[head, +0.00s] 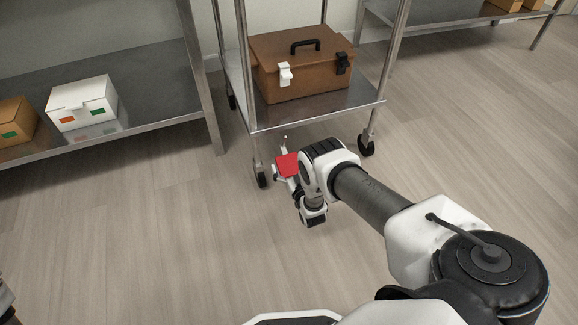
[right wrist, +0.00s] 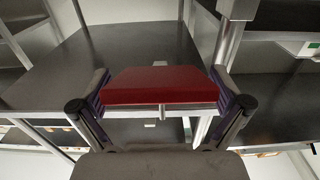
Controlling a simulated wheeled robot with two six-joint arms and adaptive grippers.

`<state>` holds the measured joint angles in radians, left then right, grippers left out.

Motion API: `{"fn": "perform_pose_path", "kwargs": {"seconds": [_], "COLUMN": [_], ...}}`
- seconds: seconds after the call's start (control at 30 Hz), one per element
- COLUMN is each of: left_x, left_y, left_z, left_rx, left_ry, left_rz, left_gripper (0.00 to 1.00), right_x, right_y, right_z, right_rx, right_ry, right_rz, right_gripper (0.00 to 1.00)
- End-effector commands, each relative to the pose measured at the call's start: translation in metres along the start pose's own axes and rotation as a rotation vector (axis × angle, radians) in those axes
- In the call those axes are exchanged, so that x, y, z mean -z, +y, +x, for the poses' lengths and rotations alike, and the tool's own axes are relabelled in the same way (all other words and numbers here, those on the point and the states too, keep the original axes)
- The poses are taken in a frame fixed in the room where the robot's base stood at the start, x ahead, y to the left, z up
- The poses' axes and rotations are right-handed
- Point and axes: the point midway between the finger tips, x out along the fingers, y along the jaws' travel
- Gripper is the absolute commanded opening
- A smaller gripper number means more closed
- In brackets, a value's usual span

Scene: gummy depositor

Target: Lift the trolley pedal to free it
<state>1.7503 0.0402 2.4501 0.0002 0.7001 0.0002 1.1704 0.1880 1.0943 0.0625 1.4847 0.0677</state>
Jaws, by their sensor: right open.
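The red trolley pedal (head: 287,164) sticks out low at the front of the steel trolley (head: 270,117), near its left caster. In the right wrist view the pedal (right wrist: 155,83) shows as a wide red plate. My right gripper (head: 290,182) is down at the pedal, partly hidden behind my own wrist in the head view. In the right wrist view its two fingers (right wrist: 160,98) are open, one on each side of the pedal. I cannot tell whether they touch it. My left gripper does not show; only a sliver of my left arm may be at the lower left edge.
A brown case (head: 303,68) with a black handle stands on the trolley's lower shelf. The trolley's front right caster (head: 366,147) is near my right forearm. A steel shelf (head: 150,108) with a white box (head: 83,102) stands at the left. The floor in front is clear.

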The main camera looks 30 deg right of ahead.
Motion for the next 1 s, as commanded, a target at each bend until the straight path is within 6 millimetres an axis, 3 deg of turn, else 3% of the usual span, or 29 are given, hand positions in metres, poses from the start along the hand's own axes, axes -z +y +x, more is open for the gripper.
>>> {"fn": "perform_pose_path", "kwargs": {"seconds": [0.03, 0.2, 0.27, 0.43, 0.7, 1.0], "left_x": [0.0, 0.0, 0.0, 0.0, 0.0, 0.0], "left_y": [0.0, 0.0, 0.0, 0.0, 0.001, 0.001], "left_z": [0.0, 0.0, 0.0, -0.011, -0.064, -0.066], "left_rx": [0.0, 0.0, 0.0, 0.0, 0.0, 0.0], "left_ry": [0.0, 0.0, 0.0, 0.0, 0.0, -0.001], "left_rz": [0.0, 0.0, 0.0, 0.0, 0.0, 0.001], "left_gripper": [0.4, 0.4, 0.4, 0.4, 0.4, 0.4], "right_x": [0.0, 0.0, 0.0, 0.008, 0.032, 0.028], "right_y": [0.0, 0.0, 0.0, 0.0, 0.0, 0.0], "right_z": [0.0, 0.0, 0.0, 0.0, -0.002, -0.003], "right_rx": [0.0, 0.0, 0.0, -0.001, -0.001, 0.0], "right_ry": [0.0, 0.0, 0.0, -0.031, -0.303, -0.4], "right_rz": [0.0, 0.0, 0.0, 0.0, 0.001, 0.0], "right_gripper": [1.0, 0.4, 0.2, 0.2, 0.2, 0.2]}}
